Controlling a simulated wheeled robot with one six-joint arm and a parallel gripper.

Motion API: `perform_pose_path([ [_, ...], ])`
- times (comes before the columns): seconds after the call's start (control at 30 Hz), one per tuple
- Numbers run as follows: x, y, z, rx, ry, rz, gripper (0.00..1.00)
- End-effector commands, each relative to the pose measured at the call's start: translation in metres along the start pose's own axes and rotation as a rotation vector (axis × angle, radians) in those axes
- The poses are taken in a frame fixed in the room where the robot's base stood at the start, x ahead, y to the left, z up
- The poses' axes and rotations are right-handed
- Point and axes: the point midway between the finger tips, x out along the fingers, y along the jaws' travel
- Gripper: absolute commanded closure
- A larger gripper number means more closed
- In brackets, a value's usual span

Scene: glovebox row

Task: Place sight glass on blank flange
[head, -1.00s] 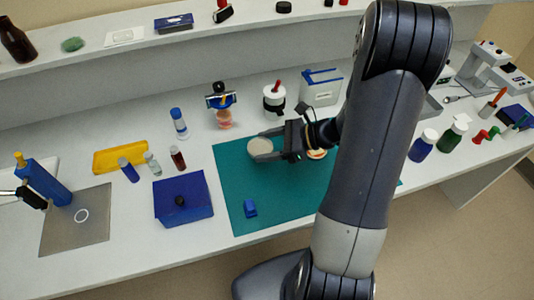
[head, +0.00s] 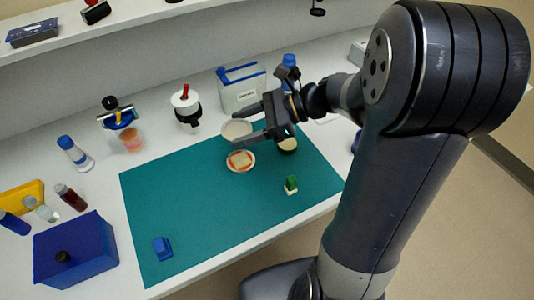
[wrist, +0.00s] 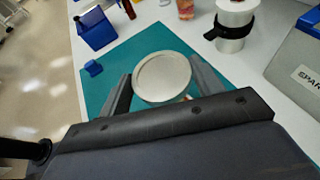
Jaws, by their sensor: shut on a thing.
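My gripper (head: 243,125) is shut on a pale, round, flat disc with a raised rim, which looks like the sight glass (head: 236,130). In the wrist view the sight glass (wrist: 162,76) sits between the two fingers, face toward the camera, above the green mat. A short round piece with a pale top and dark side (head: 288,145) stands on the mat right of the gripper, partly behind a finger. It may be the blank flange, but I cannot tell for sure.
A blue box (head: 75,250) stands left, a white canister (head: 186,110) behind. The mat's front left is mostly clear.

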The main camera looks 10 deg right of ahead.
Motion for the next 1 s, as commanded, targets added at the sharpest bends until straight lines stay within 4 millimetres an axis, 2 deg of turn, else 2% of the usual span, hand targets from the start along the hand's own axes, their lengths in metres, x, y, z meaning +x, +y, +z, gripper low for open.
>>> perform_pose_path([
  [0.23,0.018,0.001,-0.04,0.005,-0.002,0.004,0.81],
  [0.47,0.024,0.001,-0.056,0.0,-0.002,0.003,0.81],
  [0.7,0.036,0.001,-0.084,0.004,-0.003,0.003,0.81],
  [1.0,0.037,0.001,-0.088,-0.001,-0.001,0.002,0.81],
])
